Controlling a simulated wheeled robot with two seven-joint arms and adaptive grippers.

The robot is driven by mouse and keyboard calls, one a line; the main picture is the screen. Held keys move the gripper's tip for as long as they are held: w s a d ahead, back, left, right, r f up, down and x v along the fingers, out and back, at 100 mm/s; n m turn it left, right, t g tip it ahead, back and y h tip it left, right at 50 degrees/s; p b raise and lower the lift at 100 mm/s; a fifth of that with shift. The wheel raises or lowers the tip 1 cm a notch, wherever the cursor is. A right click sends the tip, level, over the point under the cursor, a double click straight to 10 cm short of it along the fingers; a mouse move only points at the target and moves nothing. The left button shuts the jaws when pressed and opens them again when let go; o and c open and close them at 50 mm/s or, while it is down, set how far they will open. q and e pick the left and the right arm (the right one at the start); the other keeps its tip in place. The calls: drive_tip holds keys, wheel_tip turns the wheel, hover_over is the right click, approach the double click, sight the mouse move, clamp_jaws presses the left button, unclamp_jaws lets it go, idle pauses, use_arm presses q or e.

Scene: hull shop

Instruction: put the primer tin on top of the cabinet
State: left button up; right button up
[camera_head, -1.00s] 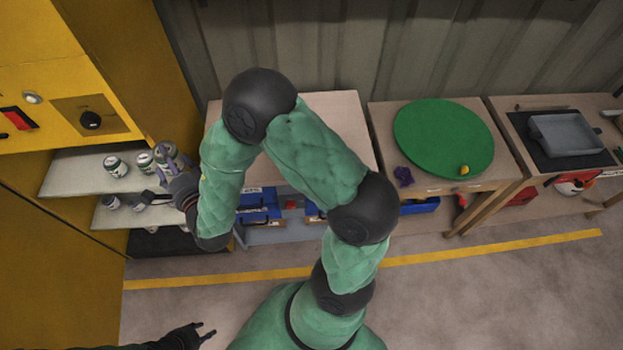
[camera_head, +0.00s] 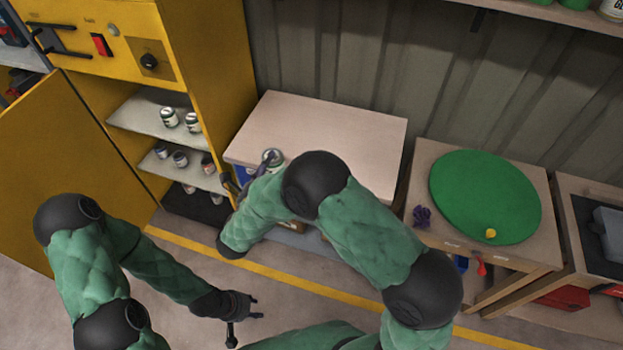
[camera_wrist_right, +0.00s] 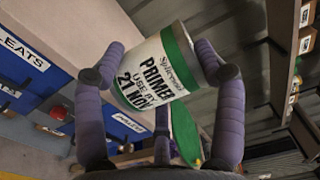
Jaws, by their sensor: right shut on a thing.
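The primer tin (camera_wrist_right: 158,72) is white with green bands and reads "PRIMER" in the right wrist view. My left gripper (camera_head: 246,325) is open and empty, low over the floor.
Several other tins (camera_head: 180,120) stand on the cabinet shelves. The low unit's top looks clear, with blue boxes below. To the right, a table (camera_head: 425,180) bears a green disc (camera_head: 485,195), a purple item (camera_head: 422,216) and a yellow item (camera_head: 490,233).

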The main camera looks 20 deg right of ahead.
drive_tip(key=w+d+f+b, duration=0.5)
drive_tip(key=d+f+b, duration=0.2)
drive_tip(key=d+f, duration=0.5)
drive_tip(key=shift+f+b, duration=0.2)
drive_tip(key=shift+b, duration=0.15)
drive_tip(key=shift+f, duration=0.15)
drive_tip(key=o, duration=1.4)
drive_tip(key=shift+s, duration=0.1)
